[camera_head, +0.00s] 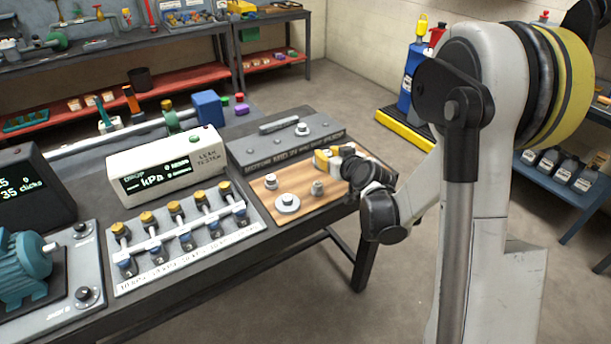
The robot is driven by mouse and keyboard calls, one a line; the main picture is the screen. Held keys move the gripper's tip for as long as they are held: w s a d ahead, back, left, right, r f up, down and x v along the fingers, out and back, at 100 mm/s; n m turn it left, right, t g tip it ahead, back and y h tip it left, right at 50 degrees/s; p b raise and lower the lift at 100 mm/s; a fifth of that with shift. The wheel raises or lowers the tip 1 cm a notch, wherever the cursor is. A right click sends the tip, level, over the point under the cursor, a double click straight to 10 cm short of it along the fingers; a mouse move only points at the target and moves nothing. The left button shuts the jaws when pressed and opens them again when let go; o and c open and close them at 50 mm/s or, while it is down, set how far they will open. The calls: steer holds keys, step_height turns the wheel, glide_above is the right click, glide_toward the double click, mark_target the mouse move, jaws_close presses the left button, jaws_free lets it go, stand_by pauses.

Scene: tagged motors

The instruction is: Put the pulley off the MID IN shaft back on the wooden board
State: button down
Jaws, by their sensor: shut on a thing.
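The wooden board (262,192) lies on the bench in the middle of the view. Several small grey pulley-like pieces stand on it: one at the back left (271,181), a wider one at the front (287,203) and one near the middle (318,188). My gripper (328,160) reaches in from the right over the board's back right part, with yellow at its tip. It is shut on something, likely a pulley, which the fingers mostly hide. I cannot tell whether this piece touches the board. No MID IN label is legible.
A dark grey box (262,147) with a lettered front edge and a round piece on top stands just behind the board. Left are a rack of yellow-capped fittings (190,244) and a white leak tester (167,168). The board's front right corner is bare.

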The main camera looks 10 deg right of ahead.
steer(key=b, duration=0.4)
glide_above(300, 173)
step_height(300, 173, down, 7)
steer(key=shift+r, duration=0.15)
step_height(300, 173, down, 4)
steer(key=shift+b, duration=1.15)
steer(key=shift+s+r, duration=0.1)
steer(key=shift+r, duration=0.05)
steer(key=c, duration=1.2)
jaws_free()
